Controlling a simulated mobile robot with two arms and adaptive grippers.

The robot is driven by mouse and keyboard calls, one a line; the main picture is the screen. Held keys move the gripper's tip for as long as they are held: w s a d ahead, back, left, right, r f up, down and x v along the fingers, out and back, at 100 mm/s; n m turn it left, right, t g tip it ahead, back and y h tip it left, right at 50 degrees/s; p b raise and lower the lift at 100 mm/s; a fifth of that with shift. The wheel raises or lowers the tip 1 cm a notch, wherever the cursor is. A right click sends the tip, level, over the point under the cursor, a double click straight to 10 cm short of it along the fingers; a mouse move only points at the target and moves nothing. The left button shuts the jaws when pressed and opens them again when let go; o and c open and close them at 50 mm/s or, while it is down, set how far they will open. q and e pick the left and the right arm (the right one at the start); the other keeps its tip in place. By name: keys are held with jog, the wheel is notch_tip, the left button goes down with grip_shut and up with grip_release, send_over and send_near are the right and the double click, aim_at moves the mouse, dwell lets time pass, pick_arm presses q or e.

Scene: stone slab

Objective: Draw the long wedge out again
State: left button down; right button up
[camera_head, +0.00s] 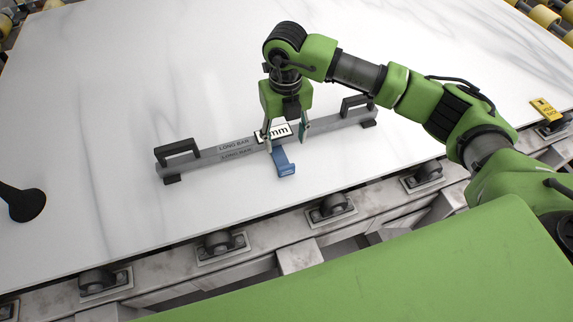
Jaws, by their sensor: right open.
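The long grey bar (222,152), marked LONG BAR, lies across the white stone slab (120,95), with a black handle near each end. A blue wedge (285,166) pokes out from the near side of the bar, around its middle. Its far part is hidden by the bar and gripper. A white label reading "mm" (278,133) shows between the fingers, partly covered. My right gripper (285,140) points down over the bar and wedge with its fingers apart, one on each side. I cannot tell whether they touch anything. My left gripper is not in view.
A dark, round-ended object (25,204) stands at the left edge. A yellow block (546,109) sits near the slab's right edge. A metal frame with rollers (331,207) runs along the slab's near edge. The slab's far left area is bare.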

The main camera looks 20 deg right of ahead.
aim_at(287, 167)
jog(key=f, duration=1.1)
jog(key=shift+s+f, duration=0.25)
jog(key=shift+f, duration=0.15)
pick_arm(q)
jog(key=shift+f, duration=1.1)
pick_arm(e)
jog(key=shift+d+f, duration=0.1)
jog(key=shift+f, duration=0.5)
jog(key=c, duration=1)
